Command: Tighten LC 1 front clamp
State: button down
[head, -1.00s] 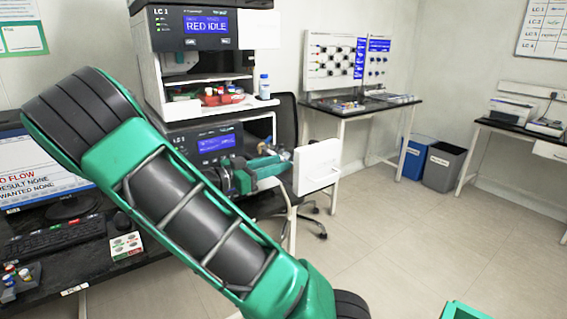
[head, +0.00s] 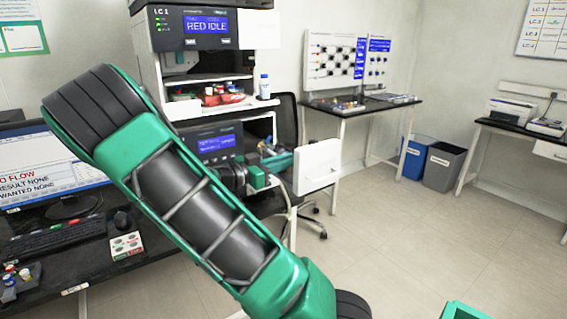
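The LC 1 stack (head: 203,30) stands at the back left of the bench, with a blue screen reading "RED IDLE". A lower module with a second blue screen (head: 216,143) sits beneath its open shelf. A white door-like panel (head: 318,166) stands out to the right of this lower module. My gripper (head: 275,162) is in front of the lower module, left of the white panel. Its fingers are small and partly hidden by my wrist, so I cannot tell if they are open or touching anything. I cannot make out the front clamp.
A monitor (head: 55,165), a keyboard (head: 50,238) and small vials (head: 18,272) are on the dark bench at left. A black chair (head: 287,125) stands behind the panel. Blue (head: 414,158) and grey (head: 445,167) bins stand farther back.

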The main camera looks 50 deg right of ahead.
jog(key=shift+d+r, duration=0.1)
jog(key=y, duration=0.2)
jog(key=d+t+y, duration=0.1)
jog(key=y, duration=0.1)
jog(key=shift+s+d+r, duration=0.1)
jog(key=shift+s+r, duration=0.05)
jog(key=shift+r, duration=0.25)
jog(key=y, duration=0.1)
jog(key=d+t+y, duration=0.1)
jog(key=y, duration=0.1)
jog(key=d+y, duration=0.1)
jog(key=y, duration=0.1)
jog(key=shift+s+r, duration=0.2)
jog(key=shift+s, duration=0.1)
jog(key=y, duration=0.1)
jog(key=d+t+y, duration=0.1)
jog(key=y, duration=0.2)
jog(key=shift+s+d+f+y, duration=0.25)
jog(key=shift+d+f+y, duration=0.05)
jog(key=shift+f+y, duration=0.1)
jog(key=shift+s+d+f+t+y, duration=0.15)
jog(key=shift+d+t+y, duration=0.2)
jog(key=shift+y, duration=0.45)
jog(key=shift+d+f+t+y, duration=0.1)
jog(key=shift+f+t+y, duration=0.15)
jog(key=shift+y, duration=0.85)
